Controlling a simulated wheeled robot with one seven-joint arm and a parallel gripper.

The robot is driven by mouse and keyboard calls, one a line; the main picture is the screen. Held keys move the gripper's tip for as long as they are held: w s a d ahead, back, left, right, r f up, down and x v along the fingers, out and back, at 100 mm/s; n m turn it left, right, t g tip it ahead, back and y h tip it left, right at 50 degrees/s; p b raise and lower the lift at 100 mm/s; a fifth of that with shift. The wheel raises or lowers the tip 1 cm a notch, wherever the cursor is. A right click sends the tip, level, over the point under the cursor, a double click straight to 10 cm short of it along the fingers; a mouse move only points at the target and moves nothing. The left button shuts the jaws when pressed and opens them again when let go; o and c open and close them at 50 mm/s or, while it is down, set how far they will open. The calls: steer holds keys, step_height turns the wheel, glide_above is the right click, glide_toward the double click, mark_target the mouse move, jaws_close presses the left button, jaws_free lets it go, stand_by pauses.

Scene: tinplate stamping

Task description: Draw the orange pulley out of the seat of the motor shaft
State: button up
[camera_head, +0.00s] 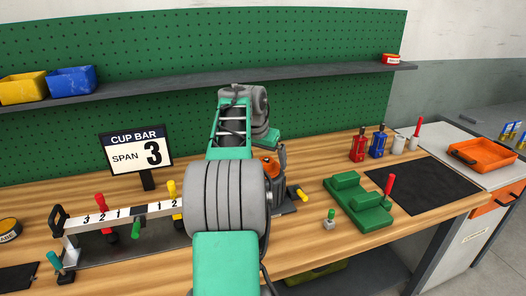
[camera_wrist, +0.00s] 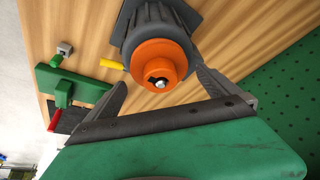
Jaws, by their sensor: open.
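The orange pulley (camera_wrist: 160,65) sits on the shaft at the end of the dark grey motor (camera_wrist: 152,24). The silver shaft tip (camera_wrist: 160,83) shows in the dark bore at its centre. My gripper (camera_wrist: 160,86) is open, with one finger to the left of the pulley and one to the right; I cannot tell whether either touches it. In the head view, my arm covers part of the motor (camera_head: 282,188), and a piece of the orange pulley (camera_head: 267,167) shows beside it. My gripper's fingertips are hidden there.
A yellow-handled item (camera_head: 302,195) lies close to the motor's right. A green fixture (camera_head: 360,203) with a red handle stands further right. The cup bar (camera_head: 110,213) with coloured knobs stands left. A shelf (camera_head: 200,80) runs along the green pegboard behind. A dark mat (camera_head: 425,190) is clear.

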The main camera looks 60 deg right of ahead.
steer(key=shift+x, duration=0.95)
steer(key=c, duration=2)
steer(key=shift+w+r, duration=0.1)
steer(key=shift+r+p, duration=2.85)
steer(key=shift+r, duration=0.25)
step_height(320, 180, up, 4)
steer(key=p, duration=0.4)
steer(key=shift+r, duration=0.1)
